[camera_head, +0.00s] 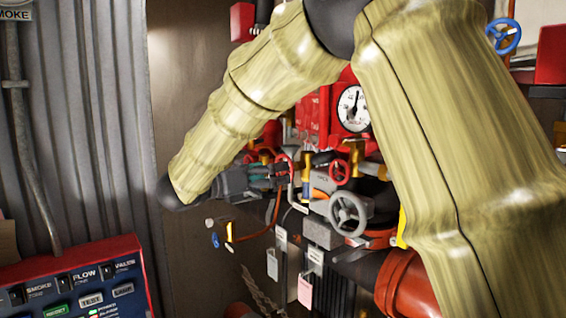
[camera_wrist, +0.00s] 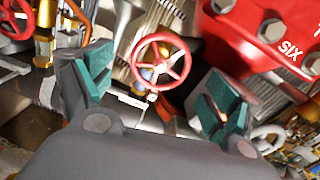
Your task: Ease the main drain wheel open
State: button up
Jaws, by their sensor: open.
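My gripper (camera_head: 274,172) is at the end of my sleeved arm, left of centre in the head view, beside the pipework. In the wrist view my gripper (camera_wrist: 158,88) is open, its teal-padded fingers spread wide and empty. A red spoked handwheel (camera_wrist: 161,62) shows between and beyond the fingers, apparently untouched. In the head view a red wheel rim (camera_head: 284,168) shows at the fingertips, partly hidden; it looks like the same wheel. No readable label tells me which wheel is the main drain.
Other wheels are a red one (camera_head: 340,171), a larger grey one (camera_head: 350,214) and a blue one (camera_head: 504,36). A second red wheel (camera_wrist: 14,18) is left in the wrist view. A gauge (camera_head: 353,108), hanging tags (camera_head: 305,290) and a control panel (camera_head: 85,285) surround the space.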

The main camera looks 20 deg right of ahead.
jog(key=shift+p+x, duration=1)
jog(key=shift+x, duration=1)
jog(key=c, duration=1)
